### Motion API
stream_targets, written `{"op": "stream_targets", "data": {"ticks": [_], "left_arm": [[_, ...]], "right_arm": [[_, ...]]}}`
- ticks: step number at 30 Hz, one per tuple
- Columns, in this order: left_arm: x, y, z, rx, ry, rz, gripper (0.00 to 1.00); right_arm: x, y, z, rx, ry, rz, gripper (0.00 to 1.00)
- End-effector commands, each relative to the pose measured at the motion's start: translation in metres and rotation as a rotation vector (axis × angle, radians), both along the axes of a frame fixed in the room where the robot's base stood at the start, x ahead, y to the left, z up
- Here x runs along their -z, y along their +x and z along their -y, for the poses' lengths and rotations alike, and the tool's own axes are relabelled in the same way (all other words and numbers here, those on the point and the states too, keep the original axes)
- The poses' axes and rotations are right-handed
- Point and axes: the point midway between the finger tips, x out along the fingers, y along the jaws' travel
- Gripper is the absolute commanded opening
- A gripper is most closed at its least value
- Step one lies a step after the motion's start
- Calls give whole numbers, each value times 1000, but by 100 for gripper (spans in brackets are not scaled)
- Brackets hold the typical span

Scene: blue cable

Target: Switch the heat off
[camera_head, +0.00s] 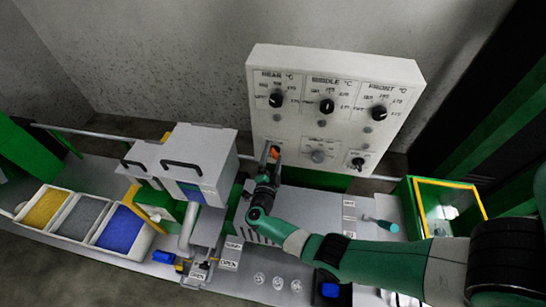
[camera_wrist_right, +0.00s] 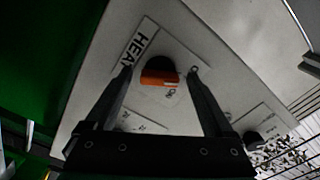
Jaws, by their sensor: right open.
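The heat knob is orange and black and sits at the lower left of the white control panel (camera_head: 310,135). The orange part of this knob (camera_head: 275,152) shows just above my right gripper (camera_head: 268,166) in the head view. In the right wrist view the knob (camera_wrist_right: 158,71) is beside a label that reads "HEA", its end cut off by a finger (camera_wrist_right: 135,48). The fingers of my right gripper (camera_wrist_right: 160,78) are open, one on each side of the knob in that view. I cannot tell whether they touch it. My left gripper is not in view.
Three dials marked rear, middle and front (camera_head: 327,105) line the panel top. Two more knobs sit right of the heat knob, the nearer one grey (camera_head: 318,156). A grey machine with black handles (camera_head: 195,160) stands left; bins of coloured granules (camera_head: 122,230) lie beyond it.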

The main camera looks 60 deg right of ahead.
Motion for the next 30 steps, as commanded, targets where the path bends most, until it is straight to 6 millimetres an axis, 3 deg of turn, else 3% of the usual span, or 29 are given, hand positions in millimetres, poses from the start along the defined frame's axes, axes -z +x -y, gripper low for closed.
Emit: {"op": "stream_targets", "data": {"ticks": [5,18,30], "left_arm": [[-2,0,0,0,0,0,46],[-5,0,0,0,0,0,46],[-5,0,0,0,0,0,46]], "right_arm": [[0,-2,-13,-4,0,-1,88],[1,-25,-103,-5,-1,0,88],[0,-29,-113,0,0,0,88]]}}
